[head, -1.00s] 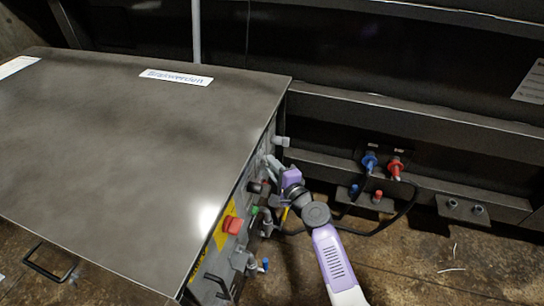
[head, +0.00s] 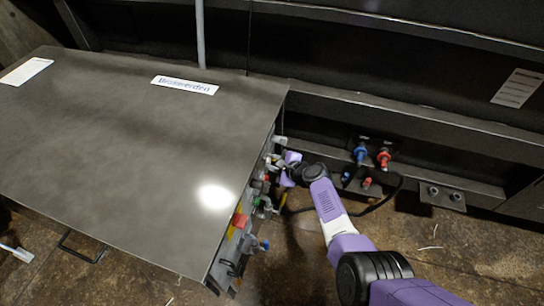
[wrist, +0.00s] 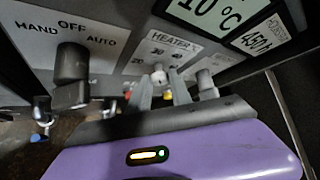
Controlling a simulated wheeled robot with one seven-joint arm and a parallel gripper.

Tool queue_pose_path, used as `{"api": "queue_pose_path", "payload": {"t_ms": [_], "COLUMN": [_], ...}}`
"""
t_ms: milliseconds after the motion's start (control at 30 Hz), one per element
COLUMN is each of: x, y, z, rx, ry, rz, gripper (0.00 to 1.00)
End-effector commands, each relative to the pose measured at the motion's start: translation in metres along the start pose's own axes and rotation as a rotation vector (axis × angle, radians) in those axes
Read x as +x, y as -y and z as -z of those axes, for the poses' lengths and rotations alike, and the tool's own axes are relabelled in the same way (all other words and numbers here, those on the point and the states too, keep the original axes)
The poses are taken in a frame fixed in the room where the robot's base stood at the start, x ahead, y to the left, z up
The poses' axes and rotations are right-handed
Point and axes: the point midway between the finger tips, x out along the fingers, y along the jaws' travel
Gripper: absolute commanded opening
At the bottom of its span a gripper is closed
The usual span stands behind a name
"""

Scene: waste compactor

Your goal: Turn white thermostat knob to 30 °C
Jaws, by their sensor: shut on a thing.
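The white thermostat knob (wrist: 158,76) sits below the "HEATER" label (wrist: 172,46) on the control panel in the wrist view. My gripper (wrist: 159,90) is shut on this knob, with one finger on each side of it. The fingers hide part of the knob and some scale marks, so I cannot read its setting. In the head view my gripper (head: 287,172) is at the side panel of the dark metal cabinet (head: 130,135), and the knob cannot be made out there.
A black HAND/OFF/AUTO switch (wrist: 72,64) stands out left of my gripper. A grey fitting (wrist: 206,82) is close on the right. A label reading "10 °C" (wrist: 215,10) is above. In the head view, blue (head: 360,155) and red (head: 384,158) connectors sit behind my arm.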

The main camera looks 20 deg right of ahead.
Motion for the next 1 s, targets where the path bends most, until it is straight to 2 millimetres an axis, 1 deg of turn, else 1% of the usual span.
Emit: {"api": "queue_pose_path", "payload": {"t_ms": [33, 400, 967, 1000], "x": [-0.0017, 0.0002, 0.0005, 0.0005], "y": [0.0032, 0.0024, 0.0013, 0.0013], "z": [-0.0007, 0.0005, 0.0017, 0.0017], "rx": [0.024, 0.122, 0.139, 0.139], "ry": [0.000, 0.000, -0.001, -0.001], "rz": [-0.022, -0.124, -0.141, -0.141], "gripper": [0.00, 0.00, 0.00, 0.31]}}
